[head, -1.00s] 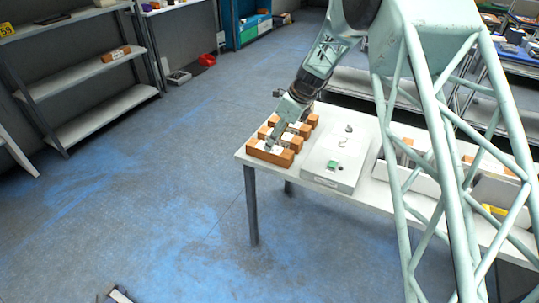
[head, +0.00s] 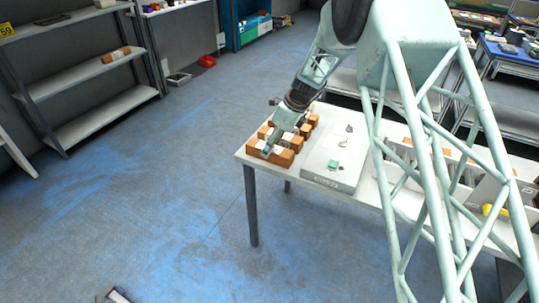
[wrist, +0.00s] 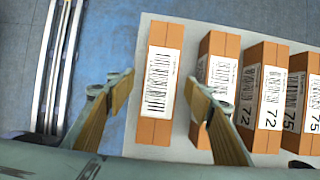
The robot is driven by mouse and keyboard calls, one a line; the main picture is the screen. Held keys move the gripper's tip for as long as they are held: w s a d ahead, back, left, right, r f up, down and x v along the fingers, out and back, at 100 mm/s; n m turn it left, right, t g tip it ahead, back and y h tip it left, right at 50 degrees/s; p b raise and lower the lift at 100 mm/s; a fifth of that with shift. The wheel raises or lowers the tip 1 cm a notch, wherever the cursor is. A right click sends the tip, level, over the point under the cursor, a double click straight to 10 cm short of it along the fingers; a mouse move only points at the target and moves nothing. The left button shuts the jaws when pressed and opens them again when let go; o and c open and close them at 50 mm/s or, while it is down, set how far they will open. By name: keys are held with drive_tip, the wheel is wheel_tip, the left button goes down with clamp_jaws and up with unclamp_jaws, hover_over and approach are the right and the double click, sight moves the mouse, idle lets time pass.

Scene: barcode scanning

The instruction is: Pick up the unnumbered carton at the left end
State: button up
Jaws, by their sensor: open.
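The unnumbered carton (wrist: 155,130) is orange-brown with a white barcode label and no visible number. It is leftmost in the row in the wrist view, and the nearest carton in the head view (head: 284,157) appears to be the same one. My gripper (wrist: 159,83) is open, with one finger left of this carton and the other at the gap on its right. The fingers are apart from its sides; their height above the table is hard to tell. In the head view my gripper (head: 267,152) partly covers the carton.
Further cartons stand close on the right: one with its number hidden (wrist: 222,48), then ones marked 72 (wrist: 262,60) and 75. The white table (wrist: 190,27) ends just left of the row. A flat white device (head: 335,178) lies beside the cartons.

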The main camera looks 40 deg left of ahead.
drive_tip(key=shift+x, duration=1.15)
drive_tip(key=c, duration=1.2)
drive_tip(key=shift+r, duration=0.2)
drive_tip(key=shift+r+p, duration=0.95)
drive_tip(key=shift+r, duration=3.9)
